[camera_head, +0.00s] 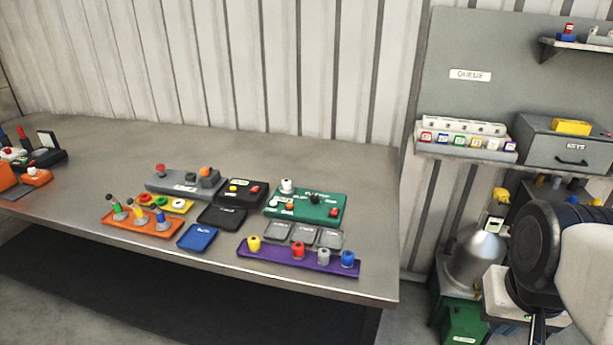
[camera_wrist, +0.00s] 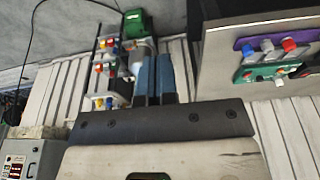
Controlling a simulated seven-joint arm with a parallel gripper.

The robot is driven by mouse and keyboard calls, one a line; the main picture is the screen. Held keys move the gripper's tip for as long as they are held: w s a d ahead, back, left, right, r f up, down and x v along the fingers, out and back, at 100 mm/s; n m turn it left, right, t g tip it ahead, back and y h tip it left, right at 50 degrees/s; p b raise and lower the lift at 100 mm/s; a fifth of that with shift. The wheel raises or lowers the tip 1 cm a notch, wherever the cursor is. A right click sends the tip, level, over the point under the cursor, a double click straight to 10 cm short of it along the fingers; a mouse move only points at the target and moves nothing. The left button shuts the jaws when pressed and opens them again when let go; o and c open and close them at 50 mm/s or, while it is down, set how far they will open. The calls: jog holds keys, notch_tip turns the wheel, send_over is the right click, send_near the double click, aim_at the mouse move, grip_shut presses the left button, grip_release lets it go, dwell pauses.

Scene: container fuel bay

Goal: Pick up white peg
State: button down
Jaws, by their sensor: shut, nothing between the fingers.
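A white peg (camera_head: 287,186) stands upright at the back left corner of the green panel (camera_head: 330,213). A light grey peg (camera_head: 323,255) stands on the purple tray (camera_head: 262,257) between a red peg (camera_head: 298,250) and a blue peg (camera_head: 347,259). In the wrist view the purple tray (camera_wrist: 300,36) and the green panel (camera_wrist: 262,73) appear at the upper right, and a white item (camera_wrist: 280,82) shows on the green panel. My gripper (camera_wrist: 155,60) shows its blue fingers close together, shut and empty, well away from the pegs.
An orange tray (camera_head: 130,229) with several pegs, a blue tray (camera_head: 197,237) and a grey block (camera_head: 184,186) share the table (camera_head: 90,170). A shelf at the right bears a labelled rack (camera_head: 470,146) and a grey drawer box (camera_head: 560,151).

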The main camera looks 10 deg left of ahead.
jog(key=c, duration=0.7)
grip_release()
